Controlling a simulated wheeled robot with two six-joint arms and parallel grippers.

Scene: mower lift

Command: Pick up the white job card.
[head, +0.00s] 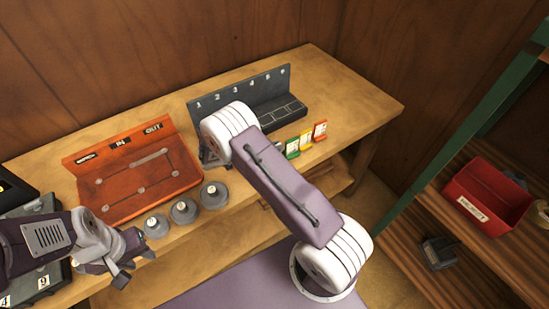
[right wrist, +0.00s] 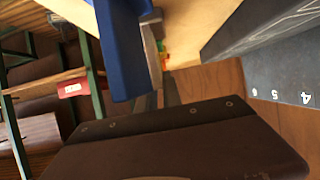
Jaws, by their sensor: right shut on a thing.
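The white job card shows at most as a thin pale strip (right wrist: 152,45) beside a large blue shape in the right wrist view. In the head view my right arm hides it. My right gripper (right wrist: 172,90) is shut on what seems to be this card, low at the workbench. Its fingertips are hidden in the head view. A row of green, yellow and orange cards (head: 305,141) stands in front of the numbered grey rack (head: 262,92). My left gripper (head: 132,258) is at the lower left, apart from the cards, and its finger gap is unclear.
An orange tray (head: 182,184) marked IN and OUT lies on the workbench (head: 357,97). Several grey weights (head: 184,211) stand along its front edge. A red bin (head: 487,197) sits on the shelf at right. The bench's right end is clear.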

